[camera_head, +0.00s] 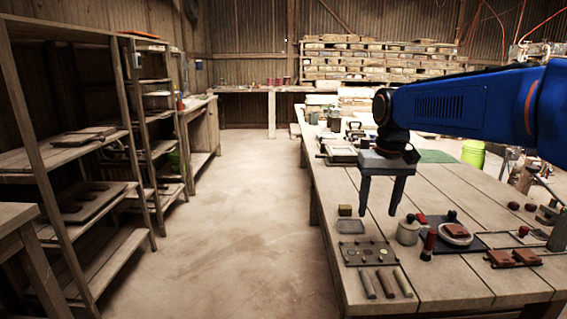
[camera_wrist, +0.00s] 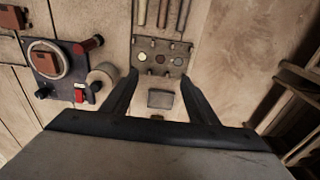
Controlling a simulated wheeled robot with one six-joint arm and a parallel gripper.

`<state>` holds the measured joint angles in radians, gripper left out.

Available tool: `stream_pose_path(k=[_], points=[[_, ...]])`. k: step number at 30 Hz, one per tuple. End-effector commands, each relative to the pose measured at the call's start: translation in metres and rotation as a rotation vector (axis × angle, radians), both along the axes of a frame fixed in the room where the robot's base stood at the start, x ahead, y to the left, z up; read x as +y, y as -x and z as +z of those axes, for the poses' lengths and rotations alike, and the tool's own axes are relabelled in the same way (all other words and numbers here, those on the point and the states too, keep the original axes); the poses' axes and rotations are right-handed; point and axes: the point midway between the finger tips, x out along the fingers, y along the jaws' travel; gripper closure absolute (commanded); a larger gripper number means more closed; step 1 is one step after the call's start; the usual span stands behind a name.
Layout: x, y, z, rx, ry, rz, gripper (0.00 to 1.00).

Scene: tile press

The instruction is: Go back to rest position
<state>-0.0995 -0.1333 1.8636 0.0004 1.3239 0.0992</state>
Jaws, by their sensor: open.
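My gripper (camera_head: 380,207) hangs from my blue arm above the left part of the long wooden table (camera_head: 453,290), fingers pointing down. It is open, with nothing between the fingers. In the wrist view its two dark fingers (camera_wrist: 158,90) stand apart. Below and between them shows a small grey tray (camera_wrist: 160,99), which is also in the head view (camera_head: 350,226). A plate with round colour samples (camera_wrist: 160,57) lies beyond it; it also shows in the head view (camera_head: 367,253).
Brown tiles (camera_head: 512,257) lie farther right. Wooden shelves (camera_head: 95,195) stand left. The floor (camera_head: 235,205) between is clear.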

Motion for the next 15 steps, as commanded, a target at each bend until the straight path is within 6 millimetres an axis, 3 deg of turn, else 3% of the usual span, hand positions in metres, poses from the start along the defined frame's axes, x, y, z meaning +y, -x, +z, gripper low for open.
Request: stream_pose_path(k=[7, 15], points=[[-0.017, 0.069, -0.012, -0.080, -0.004, 0.000, 0.46], [-0.031, 0.140, -0.040, -0.165, -0.003, 0.000, 0.46]])
